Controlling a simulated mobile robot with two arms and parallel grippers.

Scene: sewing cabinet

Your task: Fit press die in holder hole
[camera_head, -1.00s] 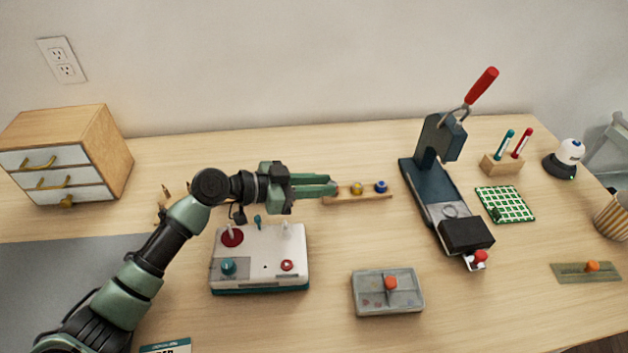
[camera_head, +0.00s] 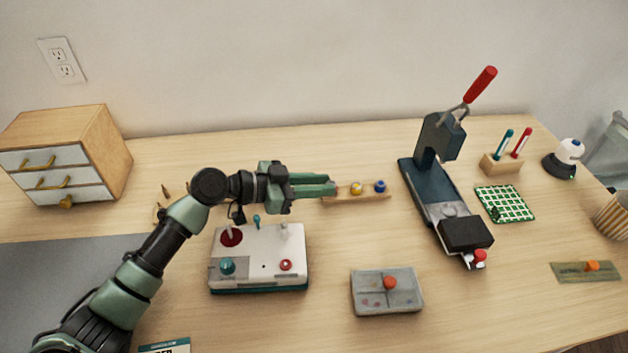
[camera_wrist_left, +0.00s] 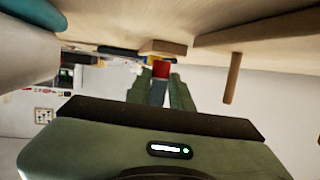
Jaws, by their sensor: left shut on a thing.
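My left gripper (camera_head: 332,187) is at the left end of the wooden holder (camera_head: 345,199). In the left wrist view it is shut on a small red-ended press die (camera_wrist_left: 160,69), held between the fingertips. The fingers hide the die in the head view. A wooden block, apparently the holder (camera_wrist_left: 163,46), shows just beyond the die. A yellow die (camera_head: 356,188) and a blue die (camera_head: 380,186) stand in the holder to the right of the fingers. The hole at the left end is hidden, so I cannot tell whether the held die is in it. My right gripper is out of view.
A white box with knobs (camera_head: 262,250) lies below my left forearm. A dark lever press (camera_head: 432,185) stands right of the holder. A grey tray (camera_head: 408,300) is in front, and a drawer cabinet (camera_head: 110,150) is at left. Table between tray and holder is clear.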

